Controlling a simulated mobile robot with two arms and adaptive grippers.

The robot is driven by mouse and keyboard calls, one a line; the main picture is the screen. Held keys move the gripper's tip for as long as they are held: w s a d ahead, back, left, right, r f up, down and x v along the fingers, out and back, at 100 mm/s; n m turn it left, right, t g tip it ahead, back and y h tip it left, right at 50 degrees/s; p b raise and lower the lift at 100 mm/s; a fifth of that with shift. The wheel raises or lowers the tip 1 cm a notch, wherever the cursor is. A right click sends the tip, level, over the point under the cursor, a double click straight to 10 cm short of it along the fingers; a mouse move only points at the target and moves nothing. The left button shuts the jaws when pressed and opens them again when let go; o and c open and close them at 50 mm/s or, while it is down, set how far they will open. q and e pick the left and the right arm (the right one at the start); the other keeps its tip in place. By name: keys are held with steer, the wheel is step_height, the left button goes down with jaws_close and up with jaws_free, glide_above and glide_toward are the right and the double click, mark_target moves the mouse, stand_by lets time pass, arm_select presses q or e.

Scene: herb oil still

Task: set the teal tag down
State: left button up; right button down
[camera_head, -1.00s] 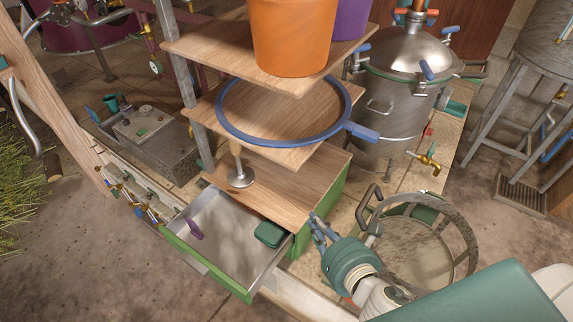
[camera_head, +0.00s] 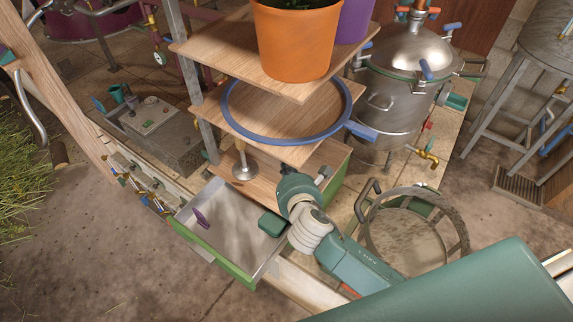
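My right gripper (camera_head: 322,174) is over the right end of the lower wooden board (camera_head: 265,190) of the shelf unit. My own wrist covers most of it, so its fingers and anything between them are hidden. I cannot make out a teal tag for certain. A rounded dark teal-green block (camera_head: 271,224) lies in the open drawer (camera_head: 230,228) at its right end, left of my wrist. A small purple piece (camera_head: 201,218) lies at the drawer's left end. My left gripper is not in view.
A blue hoop (camera_head: 283,138) lies on the middle shelf, with a metal-footed wooden tool (camera_head: 243,170) below it. An orange pot (camera_head: 292,45) stands on the top shelf. A round metal basket (camera_head: 412,225) stands right of my forearm. The steel still (camera_head: 398,105) stands behind.

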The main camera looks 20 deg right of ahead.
steer(key=shift+w+f, duration=0.3)
steer(key=shift+f, duration=0.3)
steer(key=shift+w+f, duration=0.3)
steer(key=shift+f, duration=0.3)
steer(key=shift+w+f, duration=0.3)
steer(key=shift+f, duration=0.3)
steer(key=shift+d, duration=0.1)
steer(key=c, duration=1.9)
jaws_free()
steer(key=shift+f, duration=0.1)
steer(key=v, duration=1.2)
steer(key=shift+r+b, duration=0.2)
steer(key=shift+b, duration=0.2)
